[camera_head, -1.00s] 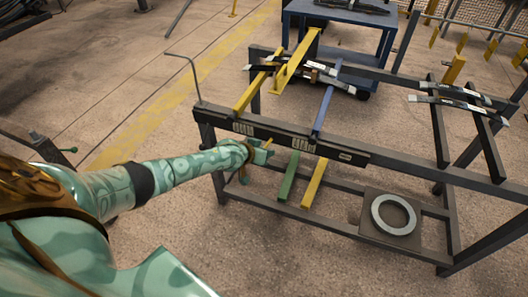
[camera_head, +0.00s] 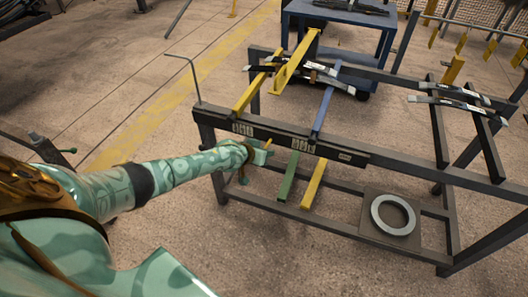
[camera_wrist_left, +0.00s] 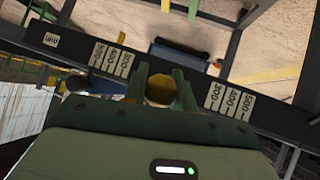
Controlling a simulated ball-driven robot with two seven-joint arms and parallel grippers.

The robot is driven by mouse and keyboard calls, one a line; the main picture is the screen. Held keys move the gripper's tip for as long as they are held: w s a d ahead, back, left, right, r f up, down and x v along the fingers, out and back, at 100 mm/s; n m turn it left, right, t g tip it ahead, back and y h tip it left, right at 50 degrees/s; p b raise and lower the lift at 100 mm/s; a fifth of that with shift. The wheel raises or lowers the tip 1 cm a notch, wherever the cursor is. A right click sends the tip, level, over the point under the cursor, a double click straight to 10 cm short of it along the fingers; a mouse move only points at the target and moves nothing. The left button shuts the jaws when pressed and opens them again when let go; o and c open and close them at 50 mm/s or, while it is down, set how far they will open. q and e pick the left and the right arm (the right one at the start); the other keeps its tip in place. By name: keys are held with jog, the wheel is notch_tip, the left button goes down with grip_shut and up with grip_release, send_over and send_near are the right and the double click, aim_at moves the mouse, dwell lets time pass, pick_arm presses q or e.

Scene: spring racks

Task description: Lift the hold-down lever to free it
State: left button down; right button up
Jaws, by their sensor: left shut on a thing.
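My left gripper (camera_head: 265,151) is at the front of the dark rack, just below and in front of its front beam. It is shut on a yellow rounded lever end (camera_wrist_left: 159,90), which shows between the two green fingers (camera_wrist_left: 163,82) in the left wrist view. In the head view a short yellow piece (camera_head: 268,142) sticks up at the fingertips. Most of this lever is hidden by the fingers and the beam, so I cannot tell how it is tilted. My right gripper is not in view.
The rack's front beam (camera_head: 280,135) carries number labels. Yellow (camera_head: 250,93) and blue (camera_head: 323,110) bars cross its top, with leaf springs (camera_head: 305,73) behind. Green (camera_head: 289,177) and yellow (camera_head: 314,184) bars hang below. A metal ring (camera_head: 393,215) lies on the low shelf. A blue cart (camera_head: 340,33) stands behind.

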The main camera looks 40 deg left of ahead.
pick_arm(q)
jog(key=shift+w+r, duration=0.35)
jog(key=shift+r, duration=0.2)
jog(key=c, duration=1.1)
grip_release()
jog(key=shift+c, duration=0.2)
jog(key=shift+s+d+f, duration=0.1)
jog(key=shift+s+f, duration=0.05)
jog(key=shift+s, duration=0.05)
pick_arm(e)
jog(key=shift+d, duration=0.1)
pick_arm(q)
jog(key=p+v, duration=1)
jog(key=v, duration=0.6)
jog(key=shift+s, duration=0.15)
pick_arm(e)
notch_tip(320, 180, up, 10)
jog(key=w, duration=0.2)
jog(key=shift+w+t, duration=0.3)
